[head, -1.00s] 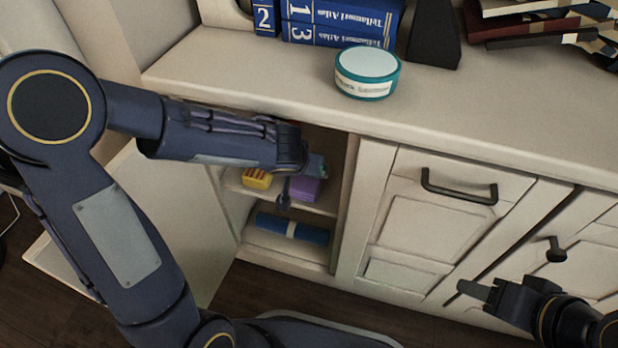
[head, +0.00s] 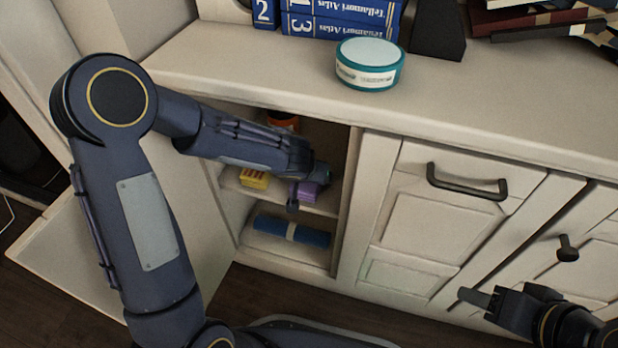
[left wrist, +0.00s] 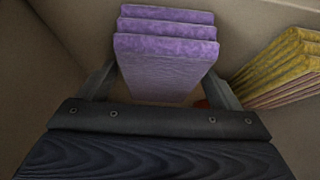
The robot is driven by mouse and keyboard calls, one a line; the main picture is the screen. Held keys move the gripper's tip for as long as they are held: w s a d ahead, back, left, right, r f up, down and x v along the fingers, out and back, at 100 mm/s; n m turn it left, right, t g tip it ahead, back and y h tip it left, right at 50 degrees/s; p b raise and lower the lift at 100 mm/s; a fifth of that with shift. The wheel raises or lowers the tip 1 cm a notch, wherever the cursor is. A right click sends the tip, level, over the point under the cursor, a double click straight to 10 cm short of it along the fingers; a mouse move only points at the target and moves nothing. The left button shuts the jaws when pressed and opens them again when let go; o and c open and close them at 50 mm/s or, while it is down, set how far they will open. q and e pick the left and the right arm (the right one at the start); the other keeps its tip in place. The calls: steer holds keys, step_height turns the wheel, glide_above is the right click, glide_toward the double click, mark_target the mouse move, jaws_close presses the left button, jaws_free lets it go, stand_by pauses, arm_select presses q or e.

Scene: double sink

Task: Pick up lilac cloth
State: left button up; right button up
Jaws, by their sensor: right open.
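The lilac cloth (head: 307,191) is a folded stack on the upper shelf of the open cupboard. In the left wrist view the cloth (left wrist: 165,62) stands between the two fingers of my left gripper (left wrist: 162,88). The fingers are spread, one on each side, with a small gap at its lower part; contact near the tips is unclear. In the head view my left gripper (head: 298,196) reaches into the cupboard and partly covers the cloth. My right gripper (head: 476,298) is open and empty in front of the lower right cabinet fronts.
A yellow cloth (head: 254,179) lies left of the lilac one, close by my finger in the wrist view. A rolled blue item (head: 291,231) lies on the lower shelf. An orange-topped item (head: 283,121) is farther back. The cupboard's right frame (head: 346,200) and countertop (head: 450,115) bound the opening.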

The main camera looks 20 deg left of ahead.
arm_select(q)
steer(key=c, duration=0.9)
steer(key=shift+r, duration=0.15)
steer(key=shift+c, duration=0.2)
arm_select(e)
steer(key=shift+r, duration=0.1)
